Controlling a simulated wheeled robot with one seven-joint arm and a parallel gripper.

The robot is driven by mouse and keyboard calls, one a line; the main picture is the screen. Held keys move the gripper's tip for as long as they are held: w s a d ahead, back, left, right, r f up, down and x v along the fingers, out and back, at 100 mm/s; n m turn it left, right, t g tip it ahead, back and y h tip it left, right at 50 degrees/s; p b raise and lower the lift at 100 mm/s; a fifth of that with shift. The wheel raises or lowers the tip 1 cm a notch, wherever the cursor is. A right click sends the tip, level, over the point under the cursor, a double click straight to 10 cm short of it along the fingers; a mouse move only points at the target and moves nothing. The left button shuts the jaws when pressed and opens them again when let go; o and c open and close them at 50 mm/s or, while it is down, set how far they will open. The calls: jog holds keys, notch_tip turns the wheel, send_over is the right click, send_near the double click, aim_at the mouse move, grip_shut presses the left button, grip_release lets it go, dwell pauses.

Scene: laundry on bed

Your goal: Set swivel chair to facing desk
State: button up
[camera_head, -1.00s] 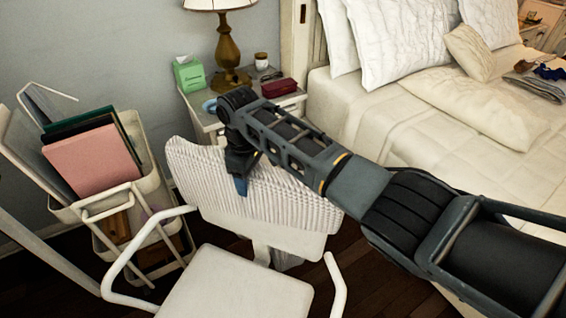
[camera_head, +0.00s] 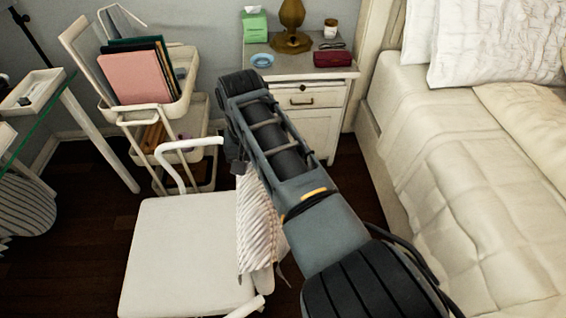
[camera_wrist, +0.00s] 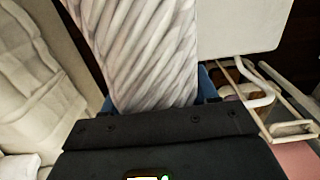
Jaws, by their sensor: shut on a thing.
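The white swivel chair (camera_head: 188,255) stands at the lower left of centre in the head view. Its ribbed, cloth-covered backrest (camera_head: 257,225) is on the right side, so the seat opens to the left. My gripper (camera_head: 238,165) is at the top of the backrest, its fingers mostly hidden by my arm. In the wrist view my gripper (camera_wrist: 155,92) is shut on the ribbed backrest (camera_wrist: 148,45), with blue fingers at both sides of it. The glass-topped desk (camera_head: 42,122) is partly visible at the left edge, apart from the chair.
A white cart (camera_head: 165,128) with folders stands behind the chair, close to its armrest. A nightstand (camera_head: 310,125) with a lamp, a tissue box and a red case is at the back. The bed (camera_head: 480,180) fills the right. Dark floor is open between desk and chair.

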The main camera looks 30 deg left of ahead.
jog(key=shift+s+d+r, duration=0.15)
jog(key=shift+s+d, duration=0.05)
jog(key=shift+s, duration=0.05)
dwell(0.3)
jog(key=o, duration=1.4)
notch_tip(320, 180, up, 8)
jog(key=shift+f, duration=0.15)
